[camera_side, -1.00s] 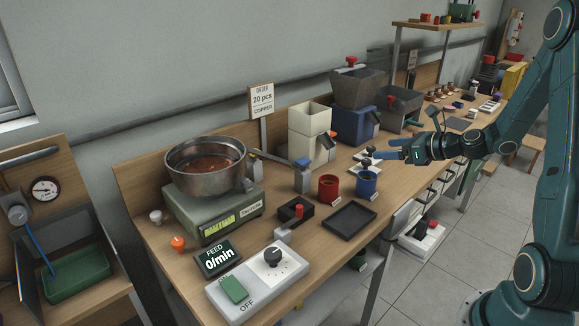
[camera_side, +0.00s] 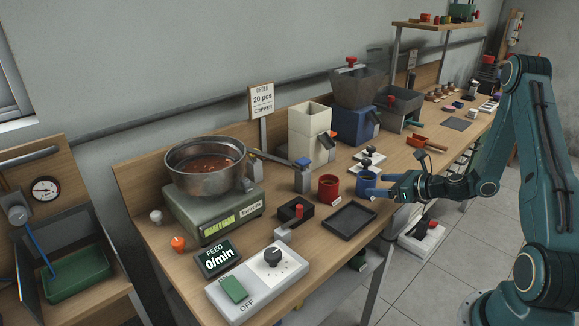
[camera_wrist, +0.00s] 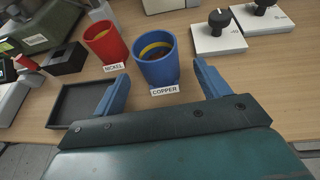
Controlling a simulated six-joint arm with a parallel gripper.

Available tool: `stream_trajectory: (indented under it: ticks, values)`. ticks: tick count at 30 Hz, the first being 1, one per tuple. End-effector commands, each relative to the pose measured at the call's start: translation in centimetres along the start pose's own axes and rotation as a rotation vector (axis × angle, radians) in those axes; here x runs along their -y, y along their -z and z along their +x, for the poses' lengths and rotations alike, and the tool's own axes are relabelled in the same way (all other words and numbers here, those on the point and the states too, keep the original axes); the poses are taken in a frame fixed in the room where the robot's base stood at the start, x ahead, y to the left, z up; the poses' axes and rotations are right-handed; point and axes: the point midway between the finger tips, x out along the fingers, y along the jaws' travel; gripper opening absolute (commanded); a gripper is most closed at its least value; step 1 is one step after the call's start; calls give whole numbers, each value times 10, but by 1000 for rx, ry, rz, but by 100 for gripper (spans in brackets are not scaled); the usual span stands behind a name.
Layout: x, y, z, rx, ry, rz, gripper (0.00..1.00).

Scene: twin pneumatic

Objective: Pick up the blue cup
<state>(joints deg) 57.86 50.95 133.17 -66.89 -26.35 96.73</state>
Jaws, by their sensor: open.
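The blue cup (camera_wrist: 158,68) stands upright on the wooden bench in the wrist view, with a COPPER label at its foot and a yellow band and something brownish inside. It also shows in the side view (camera_side: 366,181), partly covered by a finger. My gripper (camera_wrist: 160,92) is open, its blue fingers on the left and right of the cup. In the side view my gripper (camera_side: 384,186) is low at the bench, level with the cup. The cup is apart from the palm; contact with the fingers cannot be told.
A red cup (camera_wrist: 104,44) labelled NICKEL stands close to the left of the blue cup. A black tray (camera_side: 349,220) lies in front. White blocks with black knobs (camera_wrist: 223,37) are at the right. A steel bowl (camera_side: 206,181) sits on a green scale (camera_side: 212,211).

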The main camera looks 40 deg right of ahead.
Motion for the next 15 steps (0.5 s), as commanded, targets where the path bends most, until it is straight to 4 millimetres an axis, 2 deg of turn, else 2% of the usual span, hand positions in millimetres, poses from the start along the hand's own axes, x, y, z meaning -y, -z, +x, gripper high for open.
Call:
stream_trajectory:
  ticks: [4, 15]
  values:
    - [0, 0, 10, 0, -1, -1, 75]
    - [-1, 0, 19, -2, -3, 0, 75]
